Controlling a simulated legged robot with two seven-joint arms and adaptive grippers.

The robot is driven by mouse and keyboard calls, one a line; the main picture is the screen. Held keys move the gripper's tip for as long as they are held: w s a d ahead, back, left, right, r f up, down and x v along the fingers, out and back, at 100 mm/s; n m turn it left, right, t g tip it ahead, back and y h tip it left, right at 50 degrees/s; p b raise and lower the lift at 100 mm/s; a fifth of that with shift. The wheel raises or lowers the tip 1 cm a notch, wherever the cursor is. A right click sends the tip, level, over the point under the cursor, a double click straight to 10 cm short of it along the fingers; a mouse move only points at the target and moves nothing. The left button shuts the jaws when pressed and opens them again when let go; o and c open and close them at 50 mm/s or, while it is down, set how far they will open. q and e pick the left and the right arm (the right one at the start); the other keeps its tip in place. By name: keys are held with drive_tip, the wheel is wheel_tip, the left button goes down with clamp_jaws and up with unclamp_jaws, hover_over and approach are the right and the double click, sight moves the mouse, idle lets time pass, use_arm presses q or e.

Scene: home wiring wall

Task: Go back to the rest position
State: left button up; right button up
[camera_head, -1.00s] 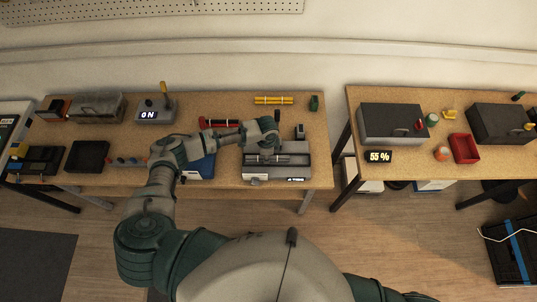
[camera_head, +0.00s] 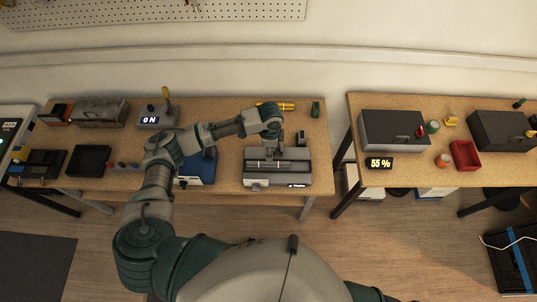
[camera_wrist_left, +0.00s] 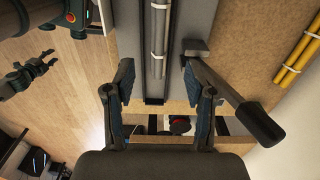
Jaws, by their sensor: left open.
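My left gripper (camera_head: 276,142) is over the back of a grey bench device (camera_head: 252,171) on the left workbench. In the left wrist view its two fingers (camera_wrist_left: 158,85) are spread apart with nothing gripped. A grey banded rod (camera_head: 270,164) lies in the device's slot; it also shows in the left wrist view (camera_wrist_left: 159,40), apart from the fingers. The device's black-handled lever (camera_wrist_left: 260,122) stands beside the right finger in that view. My right gripper (camera_wrist_left: 44,67) shows at the left of the wrist view, away from the bench, with its fingers apart and empty.
Yellow rods (camera_head: 285,106) and a green block (camera_head: 315,109) lie behind the device. A blue-and-white item (camera_head: 196,172) is under my left arm. A box with an "ON" display (camera_head: 156,118) stands left. A floor gap separates the right workbench (camera_head: 400,178).

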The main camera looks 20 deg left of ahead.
use_arm(q)
drive_tip(key=shift+a+r, duration=0.45)
drive_tip(key=shift+r, duration=0.2)
use_arm(e)
drive_tip(key=shift+a, duration=0.35)
